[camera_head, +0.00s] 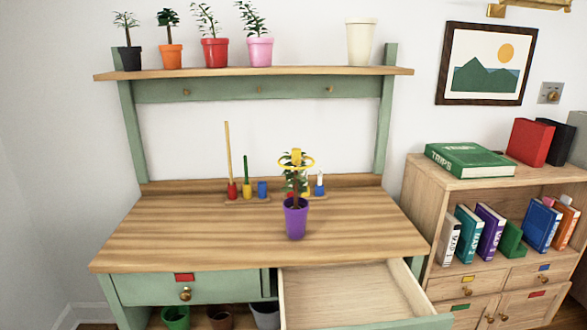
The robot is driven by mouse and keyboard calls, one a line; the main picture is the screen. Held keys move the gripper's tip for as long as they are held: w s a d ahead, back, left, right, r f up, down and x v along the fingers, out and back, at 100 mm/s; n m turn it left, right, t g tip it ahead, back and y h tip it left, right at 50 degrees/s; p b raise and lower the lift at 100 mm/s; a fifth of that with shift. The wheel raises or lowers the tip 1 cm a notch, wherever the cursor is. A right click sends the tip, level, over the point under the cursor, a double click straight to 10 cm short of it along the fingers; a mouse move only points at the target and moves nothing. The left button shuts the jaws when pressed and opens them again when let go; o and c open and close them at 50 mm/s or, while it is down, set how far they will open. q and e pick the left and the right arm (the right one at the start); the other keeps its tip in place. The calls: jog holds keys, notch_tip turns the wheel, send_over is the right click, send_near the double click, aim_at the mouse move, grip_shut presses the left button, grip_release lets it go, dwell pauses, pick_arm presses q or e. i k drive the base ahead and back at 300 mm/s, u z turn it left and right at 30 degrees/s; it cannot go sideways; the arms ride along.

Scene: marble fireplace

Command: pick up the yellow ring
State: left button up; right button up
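The yellow ring (309,164) shows near the top of the leafy plant (294,180) in the purple pot (295,220). It looks level and appears to be around the plant's upper leaves, with a yellow patch above it at the plant's tip. I cannot tell whether it rests on the leaves. The purple pot stands upright on the wooden tabletop (180,235), right of its middle. Neither my left nor my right gripper is in view.
A peg stand (247,199) with colored pieces stands at the back. A blue piece (319,190) is partly behind the plant. An open, empty-looking drawer (345,290) juts out below the tabletop's right side. A shelf (230,73) with several pots hangs above. The tabletop's left is clear.

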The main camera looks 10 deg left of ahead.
aim_at(295, 155)
jog(key=k, duration=0.95)
jog(key=u, duration=0.65)
jog(key=i, duration=1.65)
jog(key=z, duration=0.75)
